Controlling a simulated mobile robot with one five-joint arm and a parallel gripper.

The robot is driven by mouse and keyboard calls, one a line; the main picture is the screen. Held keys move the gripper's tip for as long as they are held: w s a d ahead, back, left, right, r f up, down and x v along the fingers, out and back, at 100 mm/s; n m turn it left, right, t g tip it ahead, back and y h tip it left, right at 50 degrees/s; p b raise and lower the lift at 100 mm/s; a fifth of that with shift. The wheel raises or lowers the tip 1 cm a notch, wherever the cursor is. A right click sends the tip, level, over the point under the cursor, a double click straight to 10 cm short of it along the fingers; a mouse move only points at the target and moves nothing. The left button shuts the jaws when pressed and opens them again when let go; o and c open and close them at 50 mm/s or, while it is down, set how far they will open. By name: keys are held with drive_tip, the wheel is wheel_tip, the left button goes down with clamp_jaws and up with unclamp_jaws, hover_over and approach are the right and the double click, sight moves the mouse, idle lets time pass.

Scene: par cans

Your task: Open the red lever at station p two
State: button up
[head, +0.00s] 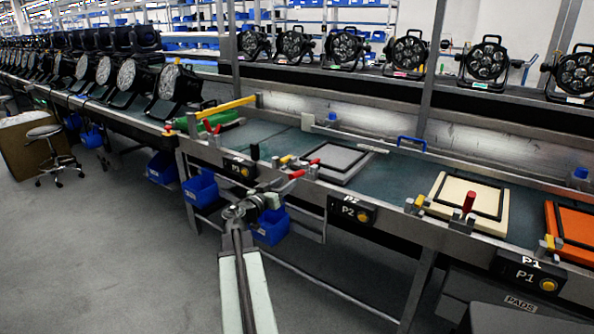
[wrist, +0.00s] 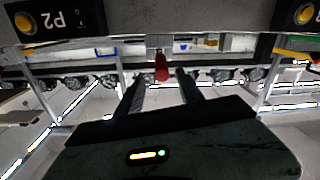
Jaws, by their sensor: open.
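The red lever (head: 298,174) at station P2 sticks out from the bench's front rail, to the left of the black P2 panel (head: 352,210). In the wrist view, which looks upside down, the red lever (wrist: 161,68) shows near the gap between my two fingertips, and the P2 panel (wrist: 58,18) is at upper left. My gripper (head: 268,200) is in front of the rail, just left of and below the lever in the head view. The fingers of my gripper (wrist: 160,77) are apart with nothing clamped. Whether they touch the lever is unclear.
A grey framed pad (head: 345,160) lies behind the lever. Blue bins (head: 270,227) hang below the bench. Floor at left is mostly clear, with a stool (head: 48,150).

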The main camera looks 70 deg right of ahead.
sight(302, 172)
drive_tip(key=x, duration=0.7)
drive_tip(key=shift+d, duration=0.4)
clamp_jaws()
drive_tip(key=shift+s+f, duration=0.1)
idle(0.8)
